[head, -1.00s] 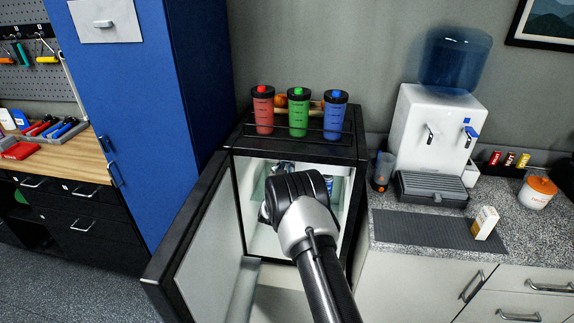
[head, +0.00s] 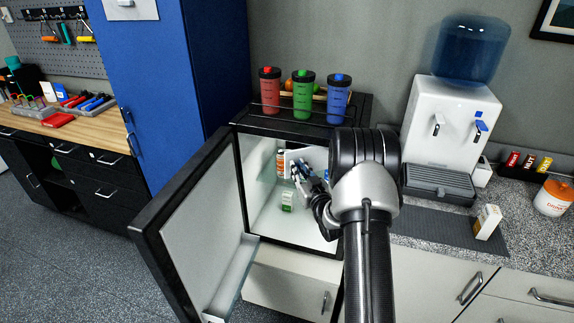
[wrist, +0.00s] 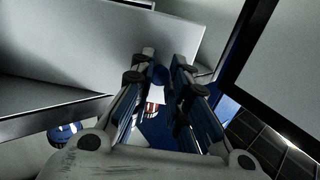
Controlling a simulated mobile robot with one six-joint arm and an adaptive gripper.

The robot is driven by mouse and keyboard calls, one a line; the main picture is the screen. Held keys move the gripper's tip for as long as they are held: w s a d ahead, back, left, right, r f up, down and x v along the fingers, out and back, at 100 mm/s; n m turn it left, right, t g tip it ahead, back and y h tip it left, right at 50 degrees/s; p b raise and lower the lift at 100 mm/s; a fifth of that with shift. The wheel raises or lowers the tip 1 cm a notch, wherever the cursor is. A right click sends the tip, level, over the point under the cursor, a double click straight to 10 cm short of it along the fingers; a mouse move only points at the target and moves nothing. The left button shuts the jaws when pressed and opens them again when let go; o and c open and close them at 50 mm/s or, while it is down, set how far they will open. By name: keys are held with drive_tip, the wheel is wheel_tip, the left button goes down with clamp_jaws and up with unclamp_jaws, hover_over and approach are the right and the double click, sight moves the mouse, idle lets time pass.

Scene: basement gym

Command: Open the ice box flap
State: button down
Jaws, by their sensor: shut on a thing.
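The black-framed fridge (head: 246,195) stands with its door (head: 200,215) swung wide open to the left. Inside, high up, a pale panel that looks like the ice box flap (head: 312,154) shows beside my gripper (head: 303,172). My gripper reaches into the fridge from the right. In the wrist view its blue-padded fingers (wrist: 160,72) are close together at the edge of a large pale panel (wrist: 75,45), shut on what seems to be the flap. The exact grip is hidden between the fingers. My wrist covers the fridge's right side in the head view.
A green-and-white carton (head: 287,198) and an orange-red can (head: 280,161) stand inside. Red (head: 269,90), green (head: 303,95) and blue (head: 335,98) bottles stand on top. A water dispenser (head: 450,130) is on the right counter. Floor left of the door is clear.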

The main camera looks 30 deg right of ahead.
drive_tip(key=s+d+n+g+y+b, duration=0.1)
drive_tip(key=s+d+n+y, duration=0.1)
drive_tip(key=s+n+y, duration=0.2)
drive_tip(key=s+d+n+y, duration=0.2)
drive_tip(key=s+n+y, duration=0.1)
drive_tip(key=s+y, duration=0.5)
drive_tip(key=shift+s+d+n+g+b, duration=0.35)
drive_tip(key=shift+s+n+g, duration=0.05)
drive_tip(key=shift+s, duration=0.9)
drive_tip(key=shift+f, duration=0.1)
drive_tip(key=c, duration=1.5)
unclamp_jaws()
drive_tip(key=shift+d, duration=0.1)
drive_tip(key=v, duration=1.2)
drive_tip(key=shift+w, duration=0.1)
